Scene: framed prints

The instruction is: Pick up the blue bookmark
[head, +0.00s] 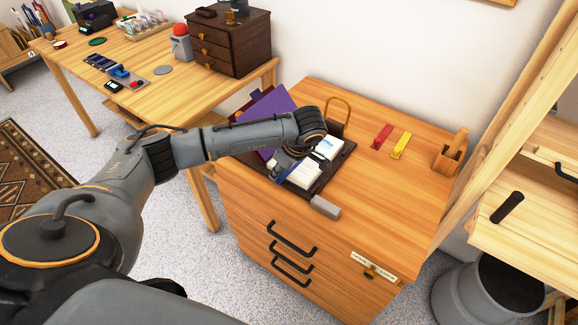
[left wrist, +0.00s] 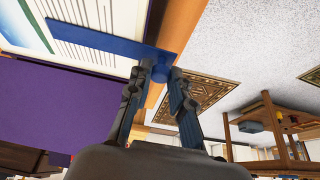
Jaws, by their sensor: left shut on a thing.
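The blue bookmark (left wrist: 110,45) is a flat blue strip in the left wrist view, lying across a printed white page (left wrist: 80,22). One end of it reaches between my left fingertips (left wrist: 158,72), which are shut on it. In the head view my left gripper (head: 284,162) is over the dark tray (head: 318,186) on the cabinet, beside an open white book (head: 303,176). My arm and hand hide part of the book and most of the bookmark there. My right gripper is in neither view.
A purple book (head: 266,106) leans behind my left forearm. A red strip (head: 382,136) and a yellow strip (head: 401,145) lie to the right on the cabinet top (head: 385,190), near a wooden holder (head: 448,158). A grey block (head: 325,207) sits near the front edge.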

